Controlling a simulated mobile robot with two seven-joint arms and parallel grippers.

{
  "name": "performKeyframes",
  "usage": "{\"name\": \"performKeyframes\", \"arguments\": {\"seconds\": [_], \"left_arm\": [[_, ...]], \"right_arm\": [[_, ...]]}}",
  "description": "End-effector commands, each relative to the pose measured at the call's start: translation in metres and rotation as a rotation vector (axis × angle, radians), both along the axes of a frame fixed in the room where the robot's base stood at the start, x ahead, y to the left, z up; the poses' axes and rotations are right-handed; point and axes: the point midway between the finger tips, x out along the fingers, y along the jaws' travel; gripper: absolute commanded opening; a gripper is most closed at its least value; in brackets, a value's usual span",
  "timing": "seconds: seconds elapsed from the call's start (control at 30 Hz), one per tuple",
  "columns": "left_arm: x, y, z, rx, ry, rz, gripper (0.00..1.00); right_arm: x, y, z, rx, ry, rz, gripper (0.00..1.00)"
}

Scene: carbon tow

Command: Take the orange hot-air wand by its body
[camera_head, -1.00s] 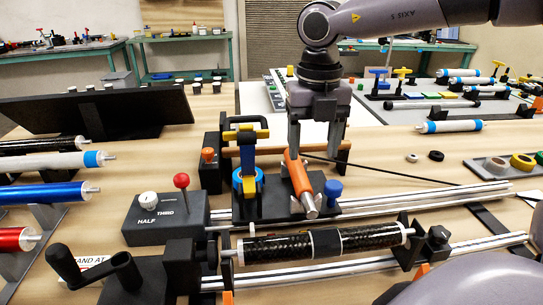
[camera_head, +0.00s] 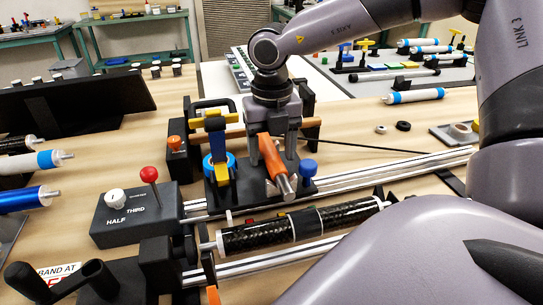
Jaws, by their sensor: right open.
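The orange hot-air wand (camera_head: 271,157) with its metal nozzle (camera_head: 286,186) leans in a dark holder on the carriage in the middle of the bench. My right gripper (camera_head: 272,150) is over it from above, open, with one finger on each side of the wand's orange body. I cannot tell whether either finger touches the wand. My left gripper is not in view.
A blue-and-yellow tool (camera_head: 217,153) stands close left of the wand, and a blue knob (camera_head: 308,168) is close on its right. The black carbon-wrapped roller (camera_head: 263,236) lies in front. A red-knobbed control box (camera_head: 134,216) is at left.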

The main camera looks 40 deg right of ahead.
Motion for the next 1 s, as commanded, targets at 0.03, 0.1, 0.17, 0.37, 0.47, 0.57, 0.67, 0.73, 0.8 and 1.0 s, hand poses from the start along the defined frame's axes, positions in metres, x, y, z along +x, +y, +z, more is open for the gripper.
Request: {"name": "performKeyframes", "arguments": {"seconds": [0.03,0.1,0.17,0.37,0.47,0.57,0.67,0.73,0.8,1.0], "left_arm": [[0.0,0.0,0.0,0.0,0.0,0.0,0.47],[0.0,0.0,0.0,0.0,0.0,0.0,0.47],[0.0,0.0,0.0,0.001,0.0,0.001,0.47],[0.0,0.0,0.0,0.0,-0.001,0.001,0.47],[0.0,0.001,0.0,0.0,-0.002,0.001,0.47],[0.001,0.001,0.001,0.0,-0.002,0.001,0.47],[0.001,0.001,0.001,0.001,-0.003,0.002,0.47],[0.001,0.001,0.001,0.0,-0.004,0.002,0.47],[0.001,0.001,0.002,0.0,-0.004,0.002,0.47],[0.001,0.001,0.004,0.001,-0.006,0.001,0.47]], "right_arm": [[0.0,0.0,0.0,0.0,0.0,0.0,0.63],[0.0,0.0,0.0,0.0,0.0,0.0,0.53],[0.0,0.0,0.0,0.0,0.0,0.0,0.33],[0.0,0.0,0.001,0.0,-0.001,0.0,0.0],[0.0,0.0,0.001,0.0,-0.001,0.0,0.0],[0.0,0.0,0.002,0.0,-0.001,0.0,0.0],[0.001,0.0,0.006,0.001,-0.003,-0.001,0.0],[0.001,0.0,0.012,0.0,-0.004,-0.001,0.0],[0.001,0.0,0.021,-0.002,-0.005,-0.002,0.0],[0.001,0.0,0.063,-0.001,-0.008,-0.002,0.0]]}}
